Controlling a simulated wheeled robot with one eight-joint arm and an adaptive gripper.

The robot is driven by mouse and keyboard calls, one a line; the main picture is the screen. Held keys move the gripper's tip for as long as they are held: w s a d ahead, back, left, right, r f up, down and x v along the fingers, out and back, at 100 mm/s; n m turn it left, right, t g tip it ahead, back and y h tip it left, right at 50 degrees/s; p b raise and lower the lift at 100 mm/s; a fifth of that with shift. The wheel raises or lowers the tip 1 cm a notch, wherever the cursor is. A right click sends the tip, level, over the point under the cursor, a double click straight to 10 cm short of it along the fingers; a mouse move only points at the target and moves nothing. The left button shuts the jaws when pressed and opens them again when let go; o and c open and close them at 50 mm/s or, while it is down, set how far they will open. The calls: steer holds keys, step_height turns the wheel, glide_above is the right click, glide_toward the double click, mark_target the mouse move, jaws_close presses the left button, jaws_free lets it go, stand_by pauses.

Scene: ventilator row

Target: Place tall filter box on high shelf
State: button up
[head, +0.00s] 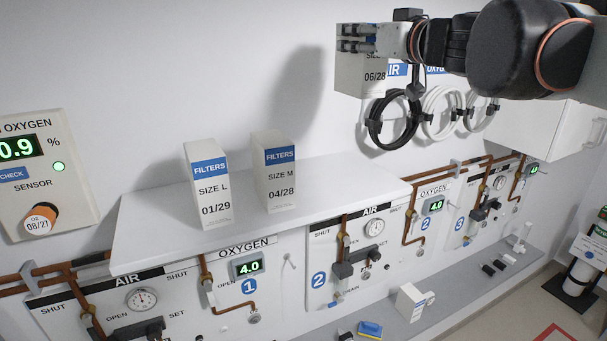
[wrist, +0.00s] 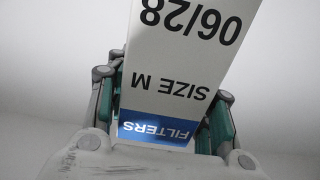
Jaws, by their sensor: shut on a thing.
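My gripper (head: 388,40) is shut on a white filter box (head: 352,76) marked 06/28 and holds it in the air, to the right of and above the high shelf (head: 330,186). In the wrist view the box (wrist: 185,65) shows "FILTERS", "SIZE M" and "06/28", with the fingers (wrist: 165,112) on either side of its blue-banded end. Two more filter boxes stand upright on the shelf: one marked SIZE L 01/29 (head: 212,195) and one marked SIZE M 04/28 (head: 280,180). The L box looks slightly taller.
The shelf is bare right of the M box and at its left end. Black and white hoses (head: 393,118) hang on the wall below my gripper. A white cabinet (head: 540,128) is at right. A lower ledge (head: 465,285) holds a small white box (head: 410,302) and small items.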

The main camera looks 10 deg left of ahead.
step_height(320, 180, down, 20)
steer(key=p, duration=0.2)
steer(key=shift+w, duration=0.15)
stand_by(0.3)
steer(key=o, duration=1.2)
steer(key=shift+a+f, duration=0.1)
steer(key=shift+c, duration=0.2)
